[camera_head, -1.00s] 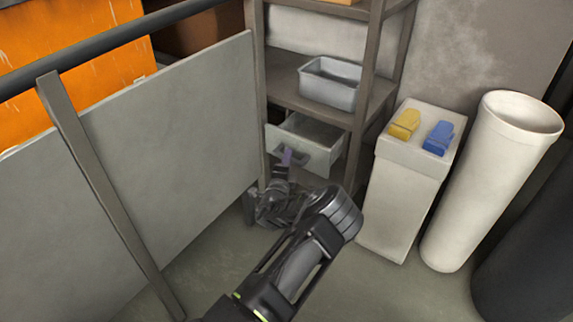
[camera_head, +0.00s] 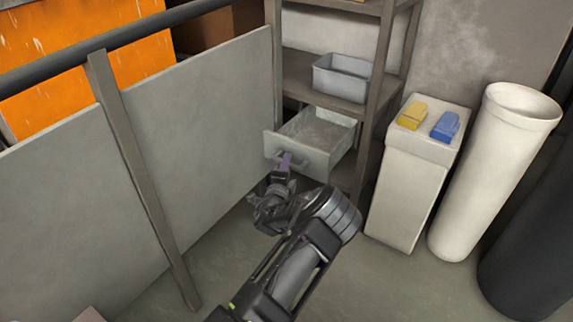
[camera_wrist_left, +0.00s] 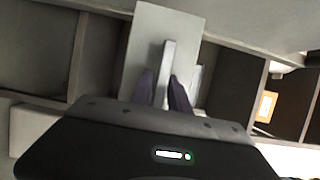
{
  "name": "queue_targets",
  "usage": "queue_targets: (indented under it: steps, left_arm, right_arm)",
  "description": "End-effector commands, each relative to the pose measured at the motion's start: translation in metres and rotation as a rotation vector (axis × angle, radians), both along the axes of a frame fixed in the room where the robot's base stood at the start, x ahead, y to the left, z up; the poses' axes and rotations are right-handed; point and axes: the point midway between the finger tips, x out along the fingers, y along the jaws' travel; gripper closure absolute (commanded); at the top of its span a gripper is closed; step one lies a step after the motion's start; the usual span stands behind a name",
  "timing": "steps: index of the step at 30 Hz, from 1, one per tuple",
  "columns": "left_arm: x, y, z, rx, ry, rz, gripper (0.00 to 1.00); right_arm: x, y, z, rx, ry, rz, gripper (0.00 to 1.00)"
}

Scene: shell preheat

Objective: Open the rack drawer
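The rack drawer (camera_head: 313,160) is a light grey box in the lower part of the dark shelf rack and stands partly pulled out, with its empty-looking inside visible. My left gripper (camera_head: 286,160) is at its front, with its purple fingers at the handle. In the left wrist view, the handle (camera_wrist_left: 167,58) is a pale bar on the drawer front (camera_wrist_left: 150,25). The fingers of the left gripper (camera_wrist_left: 163,92) lie on either side of the bar and appear shut on it. The finger bases are hidden behind the gripper body. My right gripper is not in view.
A grey bin (camera_head: 341,82) sits on the shelf above the drawer. Right of the rack stand a pale pedestal (camera_head: 405,200) with yellow and blue clips and a tall white cylinder (camera_head: 485,185). A grey panel (camera_head: 205,130) with a railing stands left. The floor before the drawer is clear.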

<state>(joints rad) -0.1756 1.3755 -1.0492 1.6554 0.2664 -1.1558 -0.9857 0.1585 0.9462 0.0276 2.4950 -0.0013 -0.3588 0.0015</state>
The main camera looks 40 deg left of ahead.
Motion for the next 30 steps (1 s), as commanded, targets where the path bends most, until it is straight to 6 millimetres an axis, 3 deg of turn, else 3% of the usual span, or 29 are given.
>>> queue_targets:
  steps: [5, 16, 30]
  left_arm:
    - [0.000, 0.000, 0.000, 0.000, -0.001, 0.000, 0.64]
    - [-0.006, -0.002, 0.001, 0.000, -0.001, 0.000, 0.64]
    - [-0.067, -0.029, 0.001, 0.000, 0.000, 0.000, 0.64]
  right_arm:
    - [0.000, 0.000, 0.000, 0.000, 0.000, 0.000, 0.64]
    - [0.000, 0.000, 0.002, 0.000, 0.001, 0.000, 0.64]
    - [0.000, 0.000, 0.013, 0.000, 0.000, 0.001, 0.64]
